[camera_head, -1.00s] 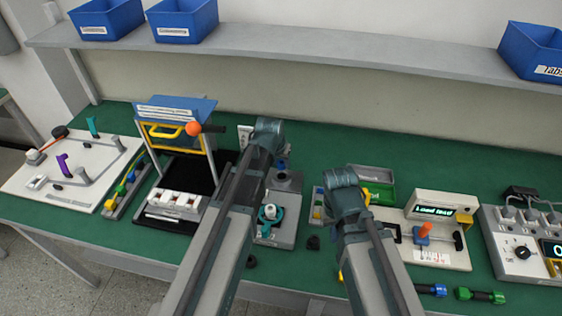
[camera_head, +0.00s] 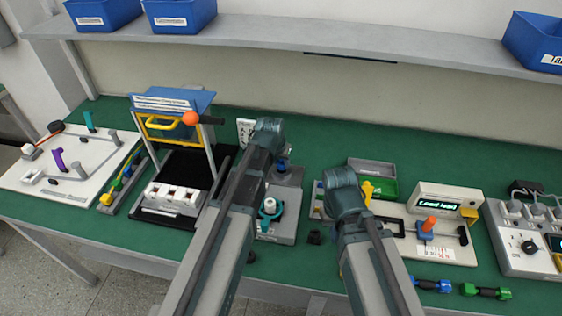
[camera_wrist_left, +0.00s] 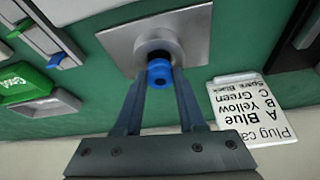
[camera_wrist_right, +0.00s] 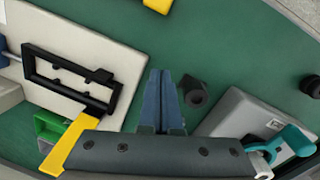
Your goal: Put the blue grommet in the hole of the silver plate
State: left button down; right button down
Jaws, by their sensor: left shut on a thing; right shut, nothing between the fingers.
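The silver plate (camera_wrist_left: 197,40) is a square grey plate with a raised round collar. It also shows in the head view (camera_head: 291,178), partly behind my left arm. The blue grommet (camera_wrist_left: 159,74) is a short blue ring at the collar's dark opening in the left wrist view. I cannot tell whether any of it sits inside the hole. My left gripper (camera_wrist_left: 160,82) is shut on the grommet, one finger on each side, close to the plate. My right gripper (camera_wrist_right: 167,75) is shut and empty above the green mat, away from the plate.
A white card with printed colour names (camera_wrist_left: 248,108) stands beside the plate. A black nut-like part (camera_wrist_right: 194,90) lies near my right fingers. A grey block with a teal clamp (camera_head: 270,208) stands in front of the plate. A white panel with a black frame (camera_wrist_right: 70,75) lies nearby.

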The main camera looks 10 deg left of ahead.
pick_arm(q)
jog(key=shift+f+b, duration=0.55)
jog(key=shift+f, duration=0.1)
pick_arm(e)
jog(key=shift+f, duration=0.65)
pick_arm(q)
jog(key=shift+c, duration=2.1)
grip_release()
jog(key=p+v, duration=1.2)
jog(key=v, duration=0.2)
jog(key=shift+p, duration=0.4)
pick_arm(e)
notch_tip(320, 180, up, 13)
pick_arm(q)
jog(key=shift+a+f, duration=0.1)
pick_arm(e)
jog(key=shift+f, duration=0.1)
pick_arm(q)
jog(key=s+d+m+g+y, duration=0.1)
jog(key=s+d, duration=0.3)
jog(key=s, duration=0.5)
jog(key=s+d+f+m+g+y, duration=0.1)
jog(key=s+d+g, duration=0.2)
jog(key=s, duration=0.6)
jog(key=shift+d+f+g, duration=0.25)
jog(key=shift+d+g, duration=0.15)
jog(key=shift+d, duration=0.25)
pick_arm(e)
jog(key=shift+a, duration=0.1)
